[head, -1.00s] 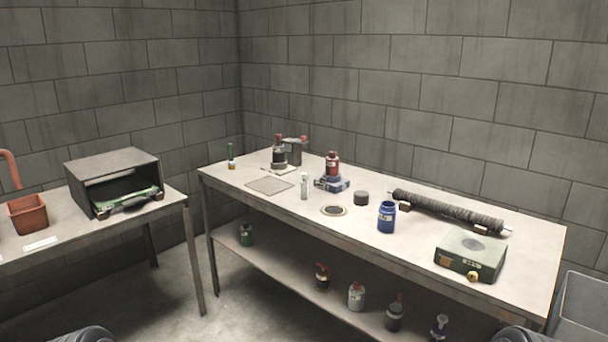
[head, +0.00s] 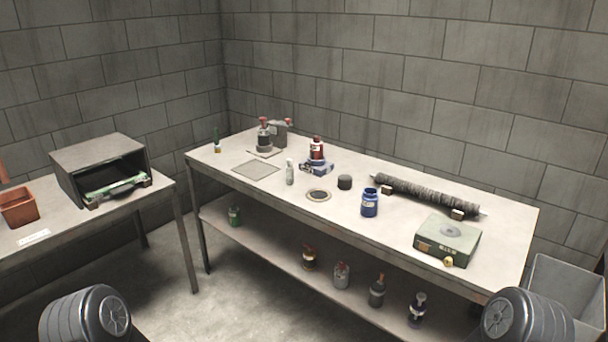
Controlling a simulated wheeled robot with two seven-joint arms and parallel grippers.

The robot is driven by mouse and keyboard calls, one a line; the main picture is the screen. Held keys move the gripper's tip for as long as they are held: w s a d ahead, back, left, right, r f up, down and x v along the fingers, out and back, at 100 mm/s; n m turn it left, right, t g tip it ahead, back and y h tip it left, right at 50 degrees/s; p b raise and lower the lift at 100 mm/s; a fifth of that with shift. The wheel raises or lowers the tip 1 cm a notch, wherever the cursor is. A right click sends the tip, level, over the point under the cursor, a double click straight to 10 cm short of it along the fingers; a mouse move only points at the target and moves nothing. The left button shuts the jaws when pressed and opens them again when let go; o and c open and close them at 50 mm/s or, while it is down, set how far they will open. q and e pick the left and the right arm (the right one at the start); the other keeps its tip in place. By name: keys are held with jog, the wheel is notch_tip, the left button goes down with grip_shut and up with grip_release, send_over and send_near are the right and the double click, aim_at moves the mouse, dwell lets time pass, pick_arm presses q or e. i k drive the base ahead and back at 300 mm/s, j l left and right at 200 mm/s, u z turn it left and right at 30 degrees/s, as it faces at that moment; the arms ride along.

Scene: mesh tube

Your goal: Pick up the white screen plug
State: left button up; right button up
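A small upright whitish cylinder (head: 290,173) with a pale top stands on the long table, left of the middle. It may be the white screen plug, but it is too small to tell. A flat grey mesh sheet (head: 256,170) lies to its left. A flat ring with a dark centre (head: 319,195) and a short dark cylinder (head: 345,182) are to its right. Rounded dark parts of my two arms show at the bottom left and bottom right. Neither gripper is in view.
On the long table (head: 290,205) are a dark ribbed tube (head: 425,194), a blue jar (head: 370,202), a green box (head: 447,240) and a red bottle (head: 317,149). Several bottles stand on its lower shelf. A grey bin (head: 565,285) is at right; an open metal box (head: 100,165) at left.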

aim_at(290, 168)
jog(key=i+j+z, duration=0.1)
jog(key=z, duration=0.25)
jog(key=i+j+z, duration=0.2)
jog(key=z, duration=0.15)
jog(key=i+j+z, duration=0.15)
jog(key=z, duration=0.2)
jog(key=i+j, duration=0.15)
jog(key=j, duration=0.2)
jog(key=i+j+z, duration=0.2)
jog(key=i+j, duration=0.15)
jog(key=j, duration=0.3)
jog(key=i+j, duration=0.15)
jog(key=j, duration=0.25)
jog(key=i+j+z, duration=0.1)
jog(key=j, duration=0.25)
